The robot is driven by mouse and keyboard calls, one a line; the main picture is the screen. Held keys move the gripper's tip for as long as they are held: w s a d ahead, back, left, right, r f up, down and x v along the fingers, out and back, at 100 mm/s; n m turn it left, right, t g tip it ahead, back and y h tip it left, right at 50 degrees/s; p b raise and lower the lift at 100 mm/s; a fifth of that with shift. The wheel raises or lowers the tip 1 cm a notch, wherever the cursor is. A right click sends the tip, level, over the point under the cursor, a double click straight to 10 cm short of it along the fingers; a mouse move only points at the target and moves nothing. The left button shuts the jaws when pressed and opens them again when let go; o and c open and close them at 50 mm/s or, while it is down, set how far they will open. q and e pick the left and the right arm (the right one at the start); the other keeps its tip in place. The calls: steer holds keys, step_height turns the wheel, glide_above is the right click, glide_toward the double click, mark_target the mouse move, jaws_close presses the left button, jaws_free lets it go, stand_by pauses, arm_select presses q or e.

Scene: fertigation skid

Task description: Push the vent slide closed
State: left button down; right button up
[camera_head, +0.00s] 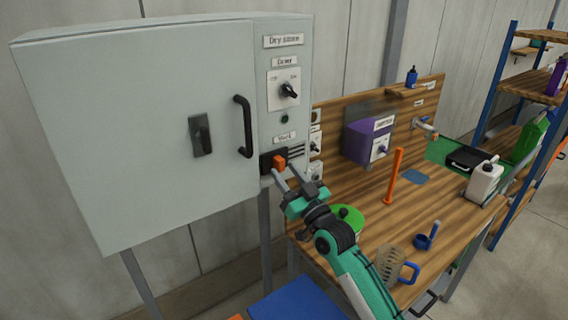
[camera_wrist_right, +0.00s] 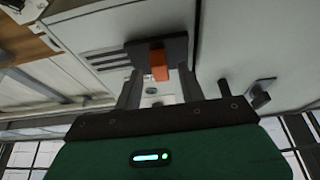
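The vent slide is a dark plate with an orange tab (camera_head: 279,162) low on the narrow right panel of the grey cabinet, under a small label. Dark vent slots (camera_head: 297,151) show just right of it. My right gripper (camera_head: 286,172) is open in front of the tab. In the right wrist view the orange tab (camera_wrist_right: 160,66) lies between the spread fingers (camera_wrist_right: 159,84), with a gap on both sides. I cannot tell whether a finger touches the plate. The slots (camera_wrist_right: 105,60) show left of the tab there. My left gripper is not in view.
The cabinet door has a black handle (camera_head: 244,127) and a latch (camera_head: 200,135). A knob (camera_head: 289,91) sits above the vent. A wooden bench to the right carries a purple box (camera_head: 367,140), an orange post (camera_head: 394,176), a clear jug (camera_head: 391,264) and a white canister (camera_head: 485,180).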

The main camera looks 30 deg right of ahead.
steer(key=shift+x, duration=0.8)
steer(key=shift+c, duration=0.4)
jaws_close()
steer(key=shift+d, duration=0.1)
